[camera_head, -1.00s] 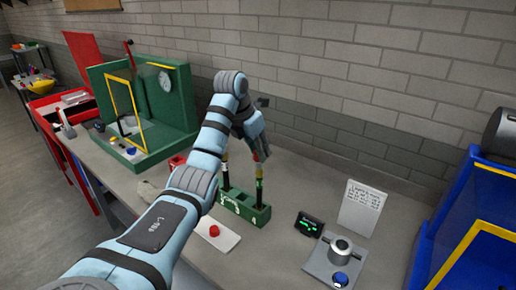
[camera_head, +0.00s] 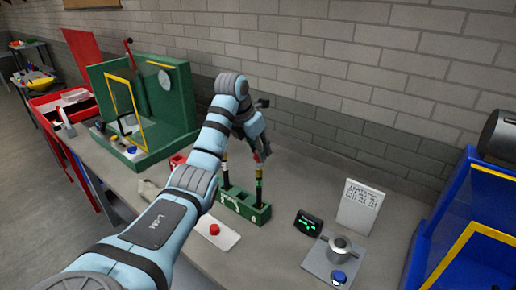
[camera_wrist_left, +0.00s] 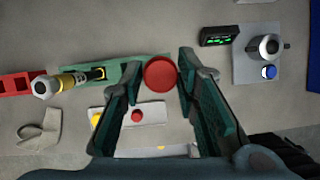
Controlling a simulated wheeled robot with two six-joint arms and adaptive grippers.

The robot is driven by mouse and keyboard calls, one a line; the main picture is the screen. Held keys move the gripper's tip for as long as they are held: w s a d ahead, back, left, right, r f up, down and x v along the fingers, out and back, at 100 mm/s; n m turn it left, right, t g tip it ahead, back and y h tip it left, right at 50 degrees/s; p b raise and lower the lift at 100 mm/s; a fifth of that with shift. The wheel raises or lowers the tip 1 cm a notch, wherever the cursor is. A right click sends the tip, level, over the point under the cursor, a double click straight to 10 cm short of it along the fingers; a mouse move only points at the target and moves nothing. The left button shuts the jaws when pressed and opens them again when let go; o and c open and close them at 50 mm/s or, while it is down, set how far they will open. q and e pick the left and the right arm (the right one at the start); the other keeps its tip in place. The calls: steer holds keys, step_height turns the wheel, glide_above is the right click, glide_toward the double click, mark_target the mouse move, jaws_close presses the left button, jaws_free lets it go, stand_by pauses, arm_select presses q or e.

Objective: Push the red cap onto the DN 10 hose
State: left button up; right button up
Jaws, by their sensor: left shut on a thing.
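My left gripper (camera_head: 262,154) is shut on the red cap (camera_wrist_left: 160,73), which shows as a round red disc between the fingertips in the left wrist view. In the head view the gripper points down over the right-hand black hose (camera_head: 260,187), which stands upright in a green block (camera_head: 243,207). The cap is at this hose's upper end. Whether it touches the hose or sits on it I cannot tell, because the cap and fingers hide the hose end. Another hose with a metal fitting (camera_wrist_left: 45,87) stands at the block's left end. My right gripper is not in view.
A white plate with a red round piece (camera_head: 214,230) lies in front of the block. A black display (camera_head: 308,223), a paper card (camera_head: 361,207) and a grey device with a blue button (camera_head: 339,277) stand to the right. A green frame (camera_head: 170,100) stands at the left.

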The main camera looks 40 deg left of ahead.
arm_select(q)
steer(key=shift+f, duration=0.1)
steer(key=shift+f, duration=1.35)
steer(key=o, duration=0.8)
steer(key=shift+c, duration=0.2)
